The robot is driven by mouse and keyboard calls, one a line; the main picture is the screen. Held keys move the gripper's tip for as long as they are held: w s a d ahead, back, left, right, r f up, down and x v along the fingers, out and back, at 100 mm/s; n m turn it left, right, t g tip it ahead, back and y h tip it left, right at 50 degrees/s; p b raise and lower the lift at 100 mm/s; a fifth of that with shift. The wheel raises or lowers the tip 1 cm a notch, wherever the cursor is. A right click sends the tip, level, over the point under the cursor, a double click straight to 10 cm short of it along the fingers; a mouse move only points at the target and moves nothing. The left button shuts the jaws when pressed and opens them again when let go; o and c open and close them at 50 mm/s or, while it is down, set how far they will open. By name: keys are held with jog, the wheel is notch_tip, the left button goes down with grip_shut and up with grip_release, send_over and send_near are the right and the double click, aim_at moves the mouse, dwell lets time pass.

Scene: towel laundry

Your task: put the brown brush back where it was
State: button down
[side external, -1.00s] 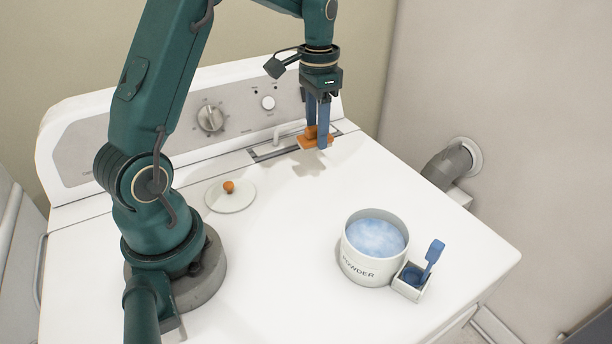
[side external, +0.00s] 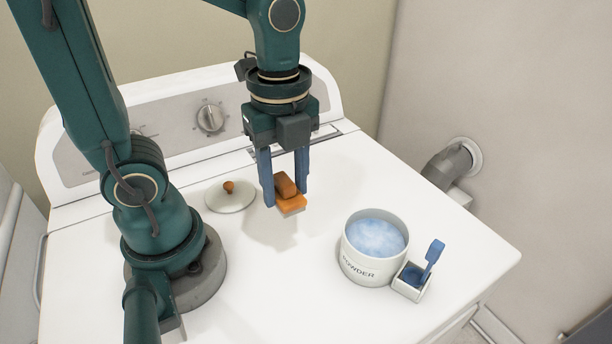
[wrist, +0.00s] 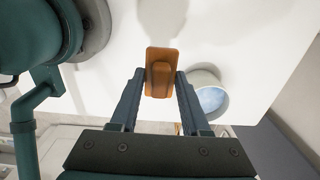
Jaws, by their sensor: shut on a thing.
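The brown brush (side external: 288,197) has an orange-brown back with a raised grip and a pale underside. My gripper (side external: 285,196) is shut on the brush and holds it above the white washer top, left of the powder tub. In the wrist view the brush (wrist: 162,72) sits between the two blue fingertips (wrist: 161,76), gripped across its raised grip. A soft shadow lies on the washer top below it. No marked place for the brush is clear in these frames.
The open powder tub (side external: 352,262) stands right of the brush, with a small box holding a blue scoop (side external: 432,254) beside it. The front middle of the washer top (side external: 290,290) is clear.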

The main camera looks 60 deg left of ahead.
send_over(304, 315)
notch_tip(304, 315, down, 7)
jog(key=shift+a+r, duration=0.1)
jog(key=shift+f, duration=2.05)
jog(key=shift+f, duration=0.15)
jog(key=shift+c, duration=1.9)
grip_release()
